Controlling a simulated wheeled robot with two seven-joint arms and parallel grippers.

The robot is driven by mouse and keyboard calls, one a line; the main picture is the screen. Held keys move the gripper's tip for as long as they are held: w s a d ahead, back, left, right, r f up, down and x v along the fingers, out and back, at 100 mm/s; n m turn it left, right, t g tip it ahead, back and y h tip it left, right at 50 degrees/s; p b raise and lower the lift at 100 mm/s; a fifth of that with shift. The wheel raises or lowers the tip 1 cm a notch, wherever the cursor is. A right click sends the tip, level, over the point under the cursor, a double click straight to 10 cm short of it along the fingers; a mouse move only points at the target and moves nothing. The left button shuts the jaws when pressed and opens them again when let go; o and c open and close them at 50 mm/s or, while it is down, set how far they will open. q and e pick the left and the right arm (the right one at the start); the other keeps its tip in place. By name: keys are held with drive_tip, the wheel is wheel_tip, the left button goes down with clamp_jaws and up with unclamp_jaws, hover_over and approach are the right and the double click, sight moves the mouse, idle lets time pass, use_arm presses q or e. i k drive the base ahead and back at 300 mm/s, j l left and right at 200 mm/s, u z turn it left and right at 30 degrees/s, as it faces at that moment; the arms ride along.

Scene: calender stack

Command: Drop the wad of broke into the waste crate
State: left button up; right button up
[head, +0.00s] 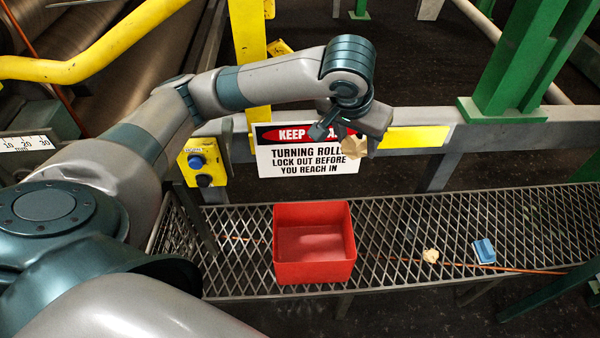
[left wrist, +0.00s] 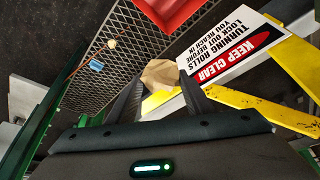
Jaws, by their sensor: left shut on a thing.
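A tan crumpled wad of broke (head: 354,146) is held in my left gripper (head: 347,132), in front of the warning sign in the head view. The left wrist view shows the wad (left wrist: 160,74) pinched between the two dark fingertips (left wrist: 162,90). The waste crate (head: 314,270) is a red open box on the grated walkway, and its inside looks empty. In the head view the wad is above and a little right of the crate. A corner of the crate (left wrist: 172,12) shows at the top of the left wrist view. My right gripper is not in view.
A second small tan wad (head: 431,256) and a blue block (head: 484,251) lie on the grating (head: 400,215) right of the crate. A sign (head: 300,160) hangs on the rail behind it. Green posts (head: 520,60) stand at right, and a yellow-and-blue button box (head: 202,162) at left.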

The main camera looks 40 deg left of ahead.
sight(306, 251)
drive_tip(key=k+l+u, duration=0.1)
drive_tip(key=l+u, duration=0.3)
drive_tip(key=k+l+u, duration=0.1)
drive_tip(key=u, duration=0.35)
drive_tip(key=k+l+u, duration=0.2)
drive_tip(key=l+u, duration=0.2)
